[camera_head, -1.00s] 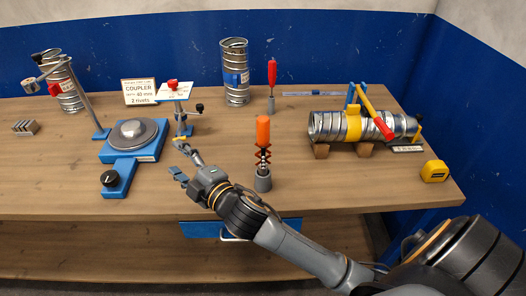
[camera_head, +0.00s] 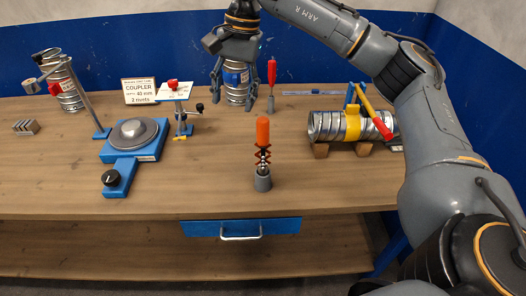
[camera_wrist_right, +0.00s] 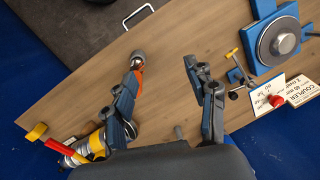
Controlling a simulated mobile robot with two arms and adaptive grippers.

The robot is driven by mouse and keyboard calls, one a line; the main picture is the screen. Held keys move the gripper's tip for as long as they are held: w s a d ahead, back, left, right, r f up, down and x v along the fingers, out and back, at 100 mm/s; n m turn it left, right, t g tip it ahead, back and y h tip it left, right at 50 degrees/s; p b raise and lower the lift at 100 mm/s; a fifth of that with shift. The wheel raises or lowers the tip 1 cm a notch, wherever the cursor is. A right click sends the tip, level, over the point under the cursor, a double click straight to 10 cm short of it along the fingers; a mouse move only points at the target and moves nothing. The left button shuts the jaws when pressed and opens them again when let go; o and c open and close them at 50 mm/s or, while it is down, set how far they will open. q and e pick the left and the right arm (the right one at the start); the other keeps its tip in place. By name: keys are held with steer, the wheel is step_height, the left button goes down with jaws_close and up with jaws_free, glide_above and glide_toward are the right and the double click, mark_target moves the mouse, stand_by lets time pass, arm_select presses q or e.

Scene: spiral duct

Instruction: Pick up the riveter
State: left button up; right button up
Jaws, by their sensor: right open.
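The riveter (camera_head: 263,135), with an orange handle and a dark-and-orange crossed linkage, stands upright in a small grey round holder (camera_head: 263,183) near the table's front middle. My right gripper (camera_head: 243,100) is open and empty, raised above the back of the table, behind and slightly left of the riveter in the head view. In the right wrist view the open fingers (camera_wrist_right: 163,65) point over the wooden top. A bit of the riveter's orange (camera_wrist_right: 139,82) shows there beside one finger, which hides most of it. My left gripper is not in view.
A blue turntable base (camera_head: 130,150) and a stand with a red knob (camera_head: 175,92) are left. A clamped spiral duct (camera_head: 330,126) lies right. Table around the riveter is clear.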

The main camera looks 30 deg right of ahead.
step_height(320, 180, up, 3)
steer(key=h, duration=0.2)
glide_above(263, 119)
step_height(263, 119, down, 8)
steer(key=shift+a+b, duration=0.1)
steer(key=shift+b, duration=0.2)
step_height(263, 119, down, 4)
steer(key=p, duration=0.2)
steer(key=shift+f+p, duration=0.25)
steer(key=shift+p, duration=0.05)
steer(key=shift+f, duration=0.55)
steer(key=c, duration=1.1)
steer(key=shift+r, duration=0.1)
jaws_close()
steer(key=shift+r, duration=0.1)
